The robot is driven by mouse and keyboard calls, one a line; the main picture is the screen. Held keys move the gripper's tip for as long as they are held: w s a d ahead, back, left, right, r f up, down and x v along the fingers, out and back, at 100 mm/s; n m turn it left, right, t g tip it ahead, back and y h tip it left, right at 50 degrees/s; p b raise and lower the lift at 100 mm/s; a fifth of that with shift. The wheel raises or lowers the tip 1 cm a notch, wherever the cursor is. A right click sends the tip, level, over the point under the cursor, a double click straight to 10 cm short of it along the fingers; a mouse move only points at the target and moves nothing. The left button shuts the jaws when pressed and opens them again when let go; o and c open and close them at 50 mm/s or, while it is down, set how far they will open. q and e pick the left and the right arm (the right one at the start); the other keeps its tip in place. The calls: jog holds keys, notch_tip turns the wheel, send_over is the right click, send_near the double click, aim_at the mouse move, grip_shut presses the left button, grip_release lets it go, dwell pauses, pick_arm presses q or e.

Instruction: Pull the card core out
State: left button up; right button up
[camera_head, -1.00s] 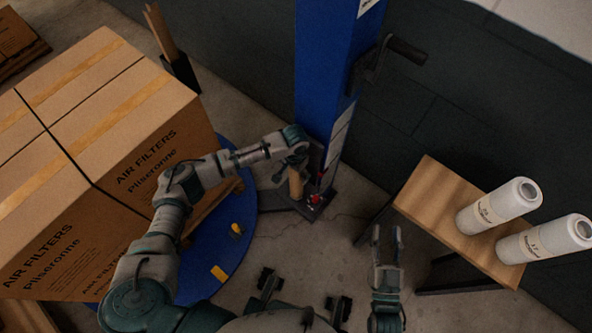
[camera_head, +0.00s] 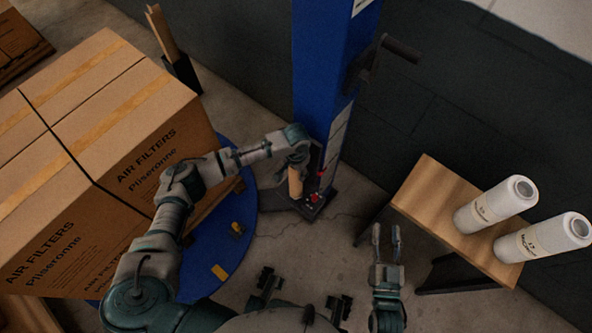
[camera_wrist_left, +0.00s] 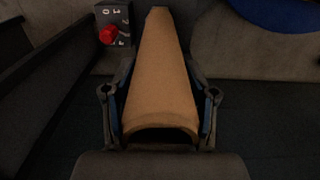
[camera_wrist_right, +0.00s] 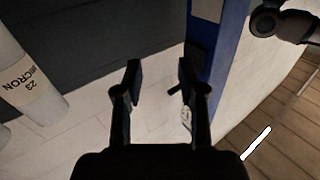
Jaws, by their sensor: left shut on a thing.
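The card core (camera_head: 295,181) is a brown cardboard tube at the foot of the blue column. My left gripper (camera_head: 297,163) is shut on it; in the left wrist view the core (camera_wrist_left: 160,75) lies between the two fingers (camera_wrist_left: 160,115), its hollow end towards the wrist. In the head view the gripper hides part of the core, and I cannot tell whether its far end touches anything. My right gripper (camera_head: 386,236) is open and empty, left of the small wooden table. Its spread fingers also show in the right wrist view (camera_wrist_right: 160,80).
The blue column (camera_head: 325,80) has a crank handle and a base (camera_head: 316,200) with a red knob. A large strapped carton (camera_head: 100,150) stands on a blue turntable (camera_head: 220,262) at left.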

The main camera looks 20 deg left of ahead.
jog(key=shift+s+d+f+g+h+p, duration=0.2)
jog(key=shift+s+f+g+p, duration=0.15)
jog(key=shift+f+g, duration=0.45)
jog(key=shift+s+d+f+g+h+p, duration=0.2)
jog(key=shift+s+f+g+p, duration=0.15)
jog(key=shift+f+g, duration=0.45)
jog(key=shift+s+d+f+g+h+p, duration=0.25)
jog(key=shift+f+g+p, duration=0.2)
jog(key=shift+f, duration=0.65)
